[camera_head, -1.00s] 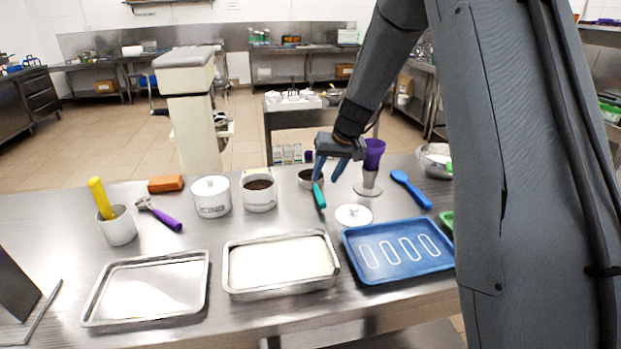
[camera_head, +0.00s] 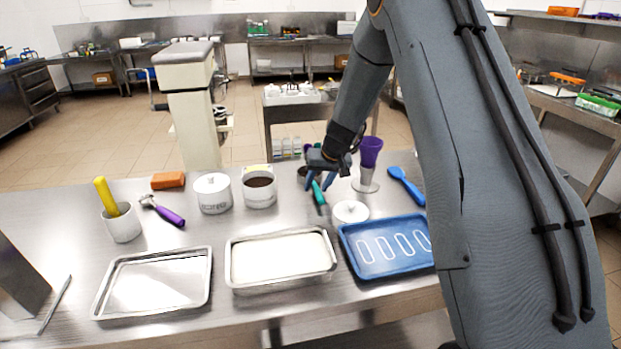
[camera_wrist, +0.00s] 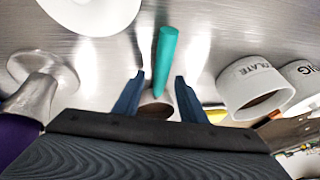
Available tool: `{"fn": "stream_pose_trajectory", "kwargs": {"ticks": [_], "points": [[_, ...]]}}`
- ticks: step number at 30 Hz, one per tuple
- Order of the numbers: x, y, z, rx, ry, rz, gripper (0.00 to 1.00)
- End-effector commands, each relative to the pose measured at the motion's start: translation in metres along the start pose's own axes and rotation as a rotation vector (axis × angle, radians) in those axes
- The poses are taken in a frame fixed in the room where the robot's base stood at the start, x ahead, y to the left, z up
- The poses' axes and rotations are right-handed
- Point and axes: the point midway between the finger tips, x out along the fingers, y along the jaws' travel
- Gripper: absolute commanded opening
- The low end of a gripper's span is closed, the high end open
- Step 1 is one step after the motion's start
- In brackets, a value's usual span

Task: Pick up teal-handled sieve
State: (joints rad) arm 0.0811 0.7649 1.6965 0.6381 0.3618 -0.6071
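The teal-handled sieve (camera_head: 318,193) lies on the steel table, its teal handle pointing toward the front edge. In the wrist view its teal handle (camera_wrist: 166,58) runs up from a round metal head between my fingers. My gripper (camera_head: 319,183) is open, its two blue fingers on either side of the sieve. In the wrist view my gripper (camera_wrist: 158,80) has a gap on both sides of the handle. The fingers do not appear to touch it. The sieve's head is partly hidden by my gripper in the head view.
A white lid (camera_head: 350,211) and a purple-topped metal cup (camera_head: 369,160) stand close on the right. A white pot of dark contents (camera_head: 259,188) stands left. A blue tray (camera_head: 388,262) and a white-filled pan (camera_head: 282,275) lie in front. A blue spoon (camera_head: 406,185) lies further right.

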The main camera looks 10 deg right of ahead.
Motion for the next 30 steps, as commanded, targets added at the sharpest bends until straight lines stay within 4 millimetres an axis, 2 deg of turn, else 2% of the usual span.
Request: {"fn": "stream_pose_trajectory", "kwargs": {"ticks": [1,8,16,20,30], "points": [[0.0,0.0,0.0,0.0,0.0,0.0,0.38],[0.0,0.0,0.0,0.0,0.0,0.0,0.0],[-0.001,0.0,-0.001,0.0,0.001,0.0,0.0],[-0.009,-0.002,-0.005,0.0,0.003,0.0,0.0],[-0.062,-0.013,-0.027,-0.001,0.005,0.0,0.0]]}}
